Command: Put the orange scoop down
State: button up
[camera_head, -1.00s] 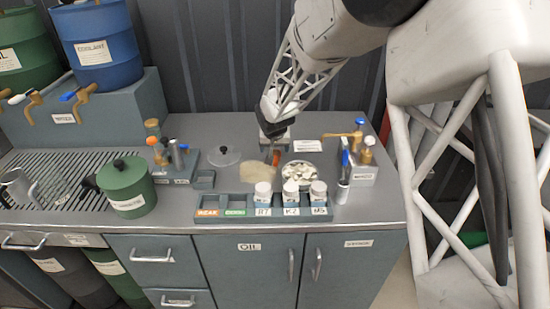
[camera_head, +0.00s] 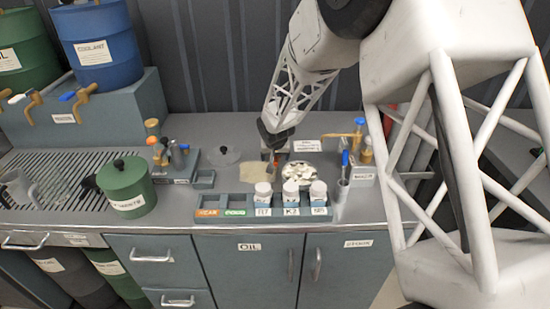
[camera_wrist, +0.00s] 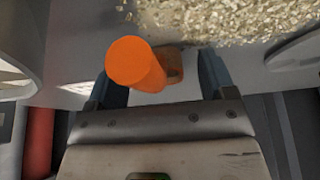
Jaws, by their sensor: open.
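The orange scoop (camera_wrist: 137,65) shows in the wrist view as a round orange handle pointing up toward the camera, with a brownish part beside it. My gripper (camera_wrist: 160,80) is open, with one finger on each side of the scoop; the handle lies nearer the left finger. In the head view my gripper (camera_head: 274,145) is low over the back of the counter, between a pale granular pile and a round dish. Only a small reddish-orange bit of the scoop (camera_head: 276,160) shows there. I cannot tell exactly what the scoop rests on.
The granular pile (camera_head: 262,176) and the dish of pale pieces (camera_head: 300,173) flank the gripper. In front stands a blue-grey rack (camera_head: 236,204) with white-capped jars (camera_head: 291,192). A bottle holder (camera_head: 362,176) stands right.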

jog(key=shift+c, duration=0.2)
jog(key=c, duration=1)
jog(key=shift+r, duration=0.15)
jog(key=shift+r, duration=4.85)
